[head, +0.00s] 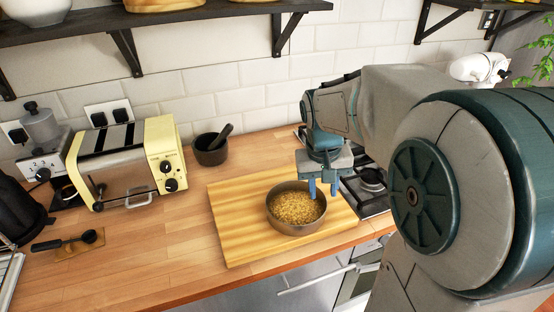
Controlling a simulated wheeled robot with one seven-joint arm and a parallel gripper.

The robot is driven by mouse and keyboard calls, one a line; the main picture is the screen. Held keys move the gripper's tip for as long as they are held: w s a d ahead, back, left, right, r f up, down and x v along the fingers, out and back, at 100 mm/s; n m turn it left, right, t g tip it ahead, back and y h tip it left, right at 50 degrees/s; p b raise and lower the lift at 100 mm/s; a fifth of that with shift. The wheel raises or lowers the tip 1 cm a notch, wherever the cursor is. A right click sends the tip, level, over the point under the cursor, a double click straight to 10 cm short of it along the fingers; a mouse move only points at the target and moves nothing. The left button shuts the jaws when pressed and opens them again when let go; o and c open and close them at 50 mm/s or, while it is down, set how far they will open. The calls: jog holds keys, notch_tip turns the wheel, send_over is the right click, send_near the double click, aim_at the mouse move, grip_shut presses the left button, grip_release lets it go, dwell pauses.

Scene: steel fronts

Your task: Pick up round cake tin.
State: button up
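The round cake tin (287,226) is a dark metal tin filled with a golden, crumbly content. It stands upright on a light wooden cutting board (232,214) near the counter's front edge. My gripper (323,188) points down at the tin's far right rim, its blue fingers overlapping the tin in the picture. A small gap shows between the two fingers, and nothing is seen between them above the rim. I cannot tell whether the fingers touch the tin or hang above it.
A dark mortar with pestle (211,150) and a cream toaster (128,166) stand to the left. A hob (371,186) lies right of the board. A shelf (170,14) with brackets hangs above.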

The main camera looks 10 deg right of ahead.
jog(key=m+y+p, duration=0.1)
jog(key=p, duration=0.1)
send_near(326, 201)
jog(key=shift+g, duration=0.3)
jog(key=f, duration=0.5)
jog(key=shift+w+f, duration=0.3)
jog(key=shift+s+d+f+p, duration=0.1)
jog(key=shift+f+p, duration=0.45)
jog(key=shift+f, duration=1.95)
grip_shut()
